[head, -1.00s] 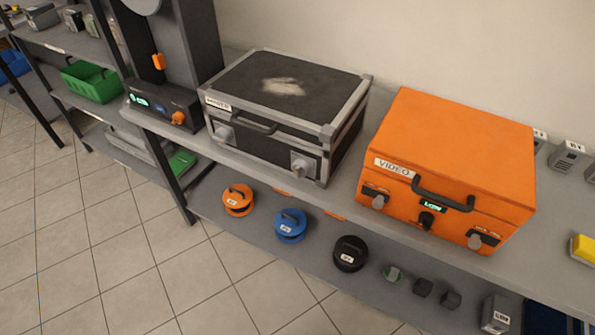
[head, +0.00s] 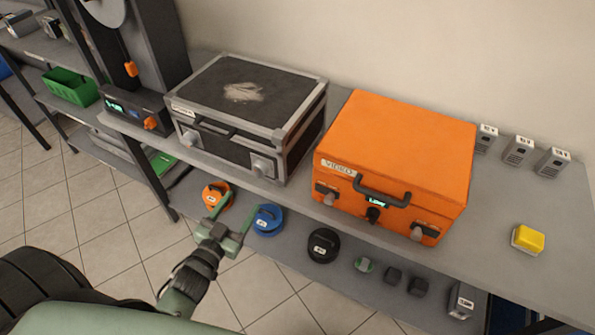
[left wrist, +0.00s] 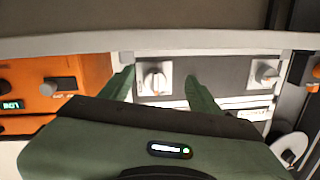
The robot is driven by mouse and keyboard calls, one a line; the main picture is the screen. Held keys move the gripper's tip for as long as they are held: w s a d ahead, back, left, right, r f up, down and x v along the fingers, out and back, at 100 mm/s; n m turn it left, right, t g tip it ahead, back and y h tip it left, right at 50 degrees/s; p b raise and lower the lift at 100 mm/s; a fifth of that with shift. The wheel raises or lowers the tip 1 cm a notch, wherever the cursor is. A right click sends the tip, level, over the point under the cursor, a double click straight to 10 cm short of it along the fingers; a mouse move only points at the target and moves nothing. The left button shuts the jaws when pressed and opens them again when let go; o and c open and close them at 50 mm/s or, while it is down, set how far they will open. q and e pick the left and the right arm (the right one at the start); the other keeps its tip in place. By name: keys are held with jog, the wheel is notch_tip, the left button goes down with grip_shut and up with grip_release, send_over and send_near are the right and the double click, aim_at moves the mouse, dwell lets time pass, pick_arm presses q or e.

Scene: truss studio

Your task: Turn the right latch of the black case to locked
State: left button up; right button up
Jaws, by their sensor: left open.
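The black case (head: 215,107) with grey metal edging lies shut on the bench. Its right latch (head: 262,166) is a pale knob on a plate at the right of the front face. Its left latch (head: 190,137) is near the front's left end. My left gripper (head: 237,202) is green, open and empty, in front of and below the case, apart from it. In the left wrist view the picture is turned over, and the right latch (left wrist: 154,82) shows between the open fingers (left wrist: 160,74). The left latch (left wrist: 265,74) is at right there. My right gripper is out of view.
An orange VIDEO case (head: 395,150) stands close to the right of the black case. A dark device with an orange knob (head: 151,123) stands at left. Reels, such as the blue one (head: 267,219), lie on the lower shelf. A yellow-topped block (head: 528,238) is at right.

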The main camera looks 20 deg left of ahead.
aim_at(256, 175)
pick_arm(q)
jog(key=shift+t+h, duration=0.3)
jog(key=shift+h, duration=0.1)
jog(key=w+r, duration=0.1)
jog(key=w, duration=0.1)
jog(key=w+r, duration=0.1)
jog(key=w, duration=0.2)
jog(key=w+r+p, duration=0.1)
jog(key=w, duration=0.1)
jog(key=shift+w+d, duration=0.25)
jog(key=shift+d, duration=0.15)
jog(key=shift+w, duration=0.55)
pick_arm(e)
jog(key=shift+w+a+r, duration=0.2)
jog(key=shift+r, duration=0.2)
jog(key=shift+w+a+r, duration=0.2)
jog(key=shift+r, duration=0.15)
pick_arm(q)
jog(key=shift+m, duration=0.3)
grip_shut()
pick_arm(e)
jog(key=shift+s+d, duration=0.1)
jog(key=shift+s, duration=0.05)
